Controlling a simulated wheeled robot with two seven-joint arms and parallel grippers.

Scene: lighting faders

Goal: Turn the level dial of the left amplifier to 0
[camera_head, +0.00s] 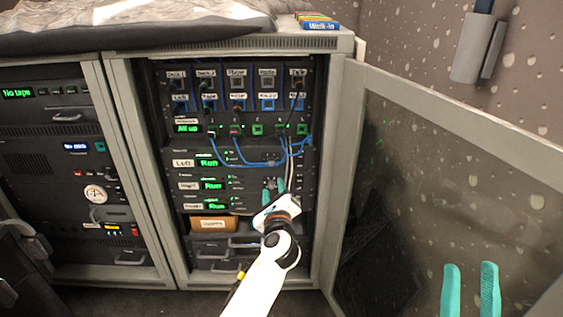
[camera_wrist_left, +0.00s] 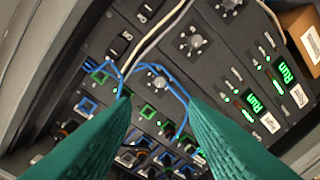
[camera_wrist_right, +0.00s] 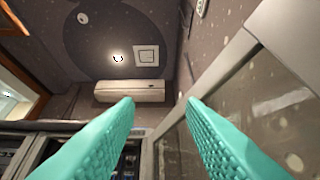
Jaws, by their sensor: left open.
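The left amplifier is the "Left" row (camera_head: 183,162) of the rack, with a green "Run" display. Its level dial (camera_wrist_left: 158,80), a small pale round knob, shows in the left wrist view below two similar dials (camera_wrist_left: 190,42) of the other amplifiers; its setting is too small to read. My left gripper (camera_head: 273,187) is in front of the amplifier rows. Its teal fingers (camera_wrist_left: 158,98) are open, with the dial framed in the gap between them and nothing held. My right gripper (camera_head: 470,285) is open and empty, well to the right of the rack; its fingers (camera_wrist_right: 160,105) also show in the right wrist view.
Blue cables (camera_head: 240,162) and pale cables (camera_head: 290,165) hang across the amplifier fronts; one blue loop passes beside the dial. An orange-brown box (camera_head: 214,223) sits below the amplifiers. An open glazed door (camera_head: 440,115) stands at the right of the cabinet.

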